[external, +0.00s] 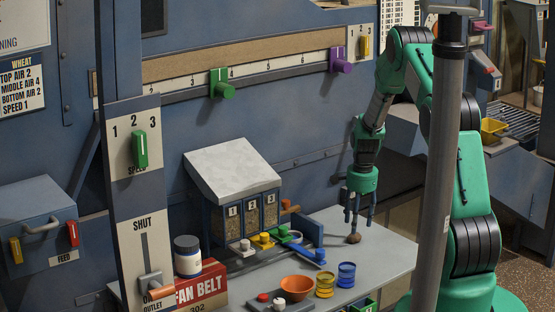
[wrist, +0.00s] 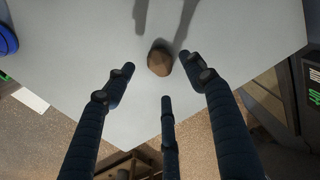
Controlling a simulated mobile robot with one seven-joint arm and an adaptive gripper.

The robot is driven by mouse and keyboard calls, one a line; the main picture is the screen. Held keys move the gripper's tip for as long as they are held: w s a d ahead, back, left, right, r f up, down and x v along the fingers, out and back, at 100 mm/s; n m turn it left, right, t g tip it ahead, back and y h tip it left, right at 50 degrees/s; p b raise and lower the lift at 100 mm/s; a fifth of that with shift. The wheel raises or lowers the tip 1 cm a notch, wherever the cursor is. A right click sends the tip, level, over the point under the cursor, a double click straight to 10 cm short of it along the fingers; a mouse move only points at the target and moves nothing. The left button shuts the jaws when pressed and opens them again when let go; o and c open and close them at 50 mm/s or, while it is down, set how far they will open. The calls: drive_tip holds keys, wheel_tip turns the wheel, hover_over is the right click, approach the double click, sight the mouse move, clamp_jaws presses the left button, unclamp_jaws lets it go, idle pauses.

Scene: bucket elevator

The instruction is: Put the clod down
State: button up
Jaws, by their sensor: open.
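The clod (external: 354,238) is a small brown lump resting on the grey bench top (external: 392,262) near its right end. It also shows in the wrist view (wrist: 160,61), lying on the pale surface just beyond my fingertips. My gripper (external: 358,212) points down over the clod with its dark fingers spread. In the wrist view my gripper (wrist: 165,88) is open and empty, with the clod apart from the fingers as far as I can tell.
Blue (external: 346,275) and yellow (external: 325,285) ribbed cups and an orange bowl (external: 296,288) stand to the left. A bin box (external: 235,190) with numbered compartments stands behind them. Bare bench surrounds the clod.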

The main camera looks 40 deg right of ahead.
wheel_tip(320, 180, up, 7)
drive_tip(key=shift+s+r+p, duration=0.15)
drive_tip(key=shift+s+p, duration=0.1)
drive_tip(key=shift+p, duration=0.05)
idle(0.6)
wheel_tip(320, 180, up, 17)
drive_tip(key=n+t, duration=0.1)
drive_tip(key=n, duration=0.3)
hover_over(356, 236)
drive_tip(key=s+a, duration=0.2)
drive_tip(key=a, duration=0.7)
drive_tip(key=s+a+r+n+t, duration=0.1)
drive_tip(key=s+a+r+n, duration=0.1)
drive_tip(key=s+a+r, duration=0.35)
drive_tip(key=s+a+r+n, duration=0.25)
drive_tip(key=a+r, duration=0.35)
drive_tip(key=r, duration=0.3)
drive_tip(key=s+a+r+n+t, duration=0.1)
drive_tip(key=s+a+r+n, duration=0.1)
drive_tip(key=s+a+r, duration=0.3)
drive_tip(key=s+a+r+n+t, duration=0.1)
drive_tip(key=s+a+r+n, duration=0.15)
drive_tip(key=s, duration=0.55)
drive_tip(key=s+a+r+n+t, duration=0.1)
drive_tip(key=s+a+n, duration=0.3)
drive_tip(key=s, duration=1.2)
drive_tip(key=a, duration=0.3)
drive_tip(key=shift+s+a, duration=0.15)
